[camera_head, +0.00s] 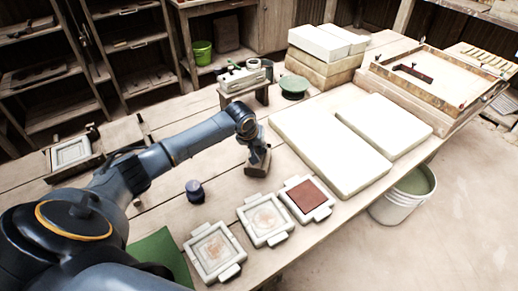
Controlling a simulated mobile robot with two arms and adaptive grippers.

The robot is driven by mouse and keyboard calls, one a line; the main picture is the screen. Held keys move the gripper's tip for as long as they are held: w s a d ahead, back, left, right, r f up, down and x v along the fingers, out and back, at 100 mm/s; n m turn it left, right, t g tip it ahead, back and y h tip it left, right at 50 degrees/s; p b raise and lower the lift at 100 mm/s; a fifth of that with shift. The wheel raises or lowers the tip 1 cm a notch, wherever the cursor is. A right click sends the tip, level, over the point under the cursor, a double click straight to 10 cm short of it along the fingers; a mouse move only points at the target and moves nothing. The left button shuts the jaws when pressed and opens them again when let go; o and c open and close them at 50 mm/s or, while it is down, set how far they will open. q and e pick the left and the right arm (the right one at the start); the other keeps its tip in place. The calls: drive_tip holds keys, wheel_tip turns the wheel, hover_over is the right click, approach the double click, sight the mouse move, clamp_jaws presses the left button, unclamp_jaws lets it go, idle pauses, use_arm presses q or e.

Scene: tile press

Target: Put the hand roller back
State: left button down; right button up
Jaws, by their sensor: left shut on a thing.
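My left gripper (258,152) is at the middle of the bench, fingers pointing down. It is shut on a small brown wooden thing at its fingertips, which looks like the hand roller (258,169). The gripper partly covers it, and I cannot tell whether it touches the bench top. A small wooden stand (262,94) with a pale top is behind the gripper, with small items on it. My right gripper is not in view.
Several pale tile moulds (213,251) lie in front, one holding a red-brown slab (306,195). A dark round pot (195,190) stands left of the gripper. Large white slabs (330,150) lie to the right. A green bowl (294,85) is beside the stand.

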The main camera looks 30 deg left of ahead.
use_arm(q)
drive_tip(key=shift+f, duration=0.5)
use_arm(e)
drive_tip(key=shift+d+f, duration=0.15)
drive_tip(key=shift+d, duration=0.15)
use_arm(q)
drive_tip(key=c, duration=1.2)
unclamp_jaws()
drive_tip(key=shift+s+f, duration=0.1)
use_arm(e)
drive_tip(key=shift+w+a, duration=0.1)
use_arm(q)
drive_tip(key=v, duration=1.2)
